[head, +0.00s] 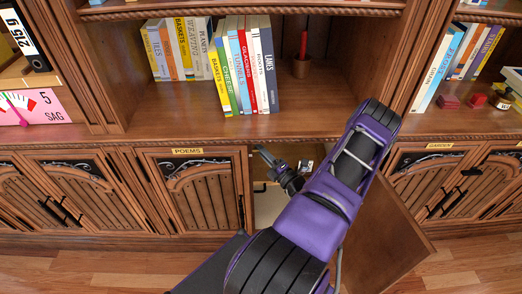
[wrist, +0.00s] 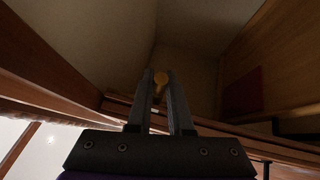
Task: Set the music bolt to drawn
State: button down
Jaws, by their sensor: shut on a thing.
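A small brass-coloured knob (wrist: 161,79) shows between my fingertips in the wrist view, inside a dim cupboard. It appears to be the knob of the bolt; the bolt's body and its position cannot be made out. My gripper (wrist: 160,76) is shut on this knob. In the head view my gripper (head: 265,157) reaches into the top of the open cupboard, right of the poems door (head: 193,190). My purple arm hides much of the opening, and no music label is readable.
A plain wooden door (head: 385,225) stands swung open at the right of my arm. The garden cupboard (head: 440,190) is beyond it, closed. A dark red patch (wrist: 243,90) shows inside the cupboard.

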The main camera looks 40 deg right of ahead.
dwell(0.5)
notch_tip(320, 180, down, 3)
jog(key=shift+s+r+b, duration=0.1)
jog(key=shift+r+b, duration=0.05)
jog(key=shift+b, duration=0.85)
jog(key=c, duration=0.8)
grip_release()
jog(key=shift+c, duration=0.2)
jog(key=s+a+f, duration=0.1)
jog(key=s+f, duration=0.1)
jog(key=s, duration=1.5)
jog(key=shift+a+f, duration=0.35)
